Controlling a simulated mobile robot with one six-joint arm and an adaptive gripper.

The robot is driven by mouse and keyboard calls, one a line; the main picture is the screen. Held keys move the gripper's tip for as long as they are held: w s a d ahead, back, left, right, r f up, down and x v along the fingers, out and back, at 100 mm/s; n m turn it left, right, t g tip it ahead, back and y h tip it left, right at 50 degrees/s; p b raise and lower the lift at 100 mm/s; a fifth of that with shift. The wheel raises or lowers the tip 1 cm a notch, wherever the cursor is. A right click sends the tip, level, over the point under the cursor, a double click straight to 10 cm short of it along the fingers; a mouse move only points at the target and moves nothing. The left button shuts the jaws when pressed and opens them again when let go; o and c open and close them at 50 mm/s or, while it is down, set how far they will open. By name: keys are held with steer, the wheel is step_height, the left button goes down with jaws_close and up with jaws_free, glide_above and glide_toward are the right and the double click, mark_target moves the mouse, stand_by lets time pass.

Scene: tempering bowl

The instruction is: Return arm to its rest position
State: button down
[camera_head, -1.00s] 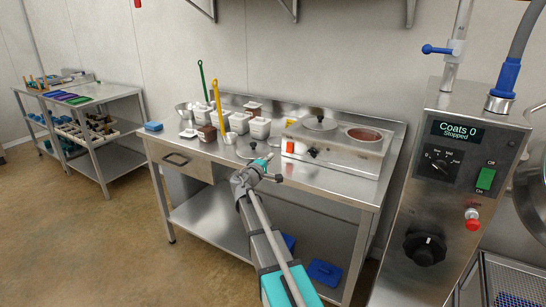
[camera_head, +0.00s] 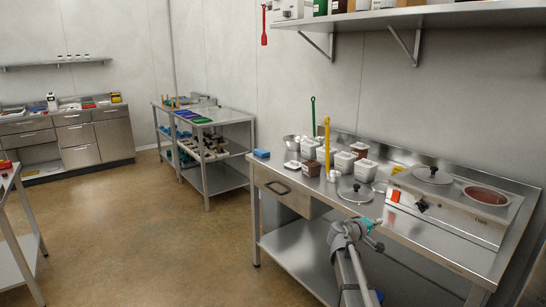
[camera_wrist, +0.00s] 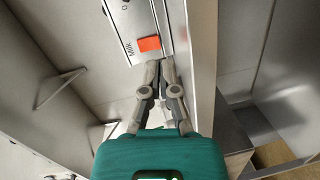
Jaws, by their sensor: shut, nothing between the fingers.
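My gripper (camera_wrist: 162,68) is shut with nothing between its fingers. In the wrist view its fingertips are together in front of the bench's front edge (camera_wrist: 200,60), close to the warmer's orange switch (camera_wrist: 149,44) in the picture. I cannot tell the gap between them. In the head view my arm reaches up from the bottom, and its end (camera_head: 372,224) shows over the front of the steel bench (camera_head: 440,236). The fingertips are hard to make out there.
The bench holds a warmer (camera_head: 447,206) with a lid and a brown-filled well, several white tubs (camera_head: 343,163), a loose lid (camera_head: 356,193) and a blue sponge (camera_head: 261,153). A rack (camera_head: 221,178) stands left of it. A wall shelf (camera_head: 385,16) hangs above. Open floor (camera_head: 150,230) lies at left.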

steer(key=s+a+f+m+g+y, duration=0.2)
steer(key=s+a+f+g+y, duration=0.15)
steer(key=s+f, duration=0.35)
steer(key=s+a+f+m+g+y, duration=0.25)
steer(key=s+a+f, duration=0.2)
steer(key=s, duration=0.35)
steer(key=s+a+f+g+y, duration=0.1)
steer(key=s+a+f+y, duration=0.1)
steer(key=s+a+y, duration=0.3)
steer(key=s+a+f+g+y, duration=0.1)
steer(key=s+a+f+y, duration=0.2)
steer(key=s+a, duration=0.45)
step_height(320, 180, up, 16)
steer(key=p, duration=1.6)
steer(key=shift+s+d+r+g, duration=0.15)
steer(key=shift+s+d+g, duration=0.15)
steer(key=shift+s, duration=0.05)
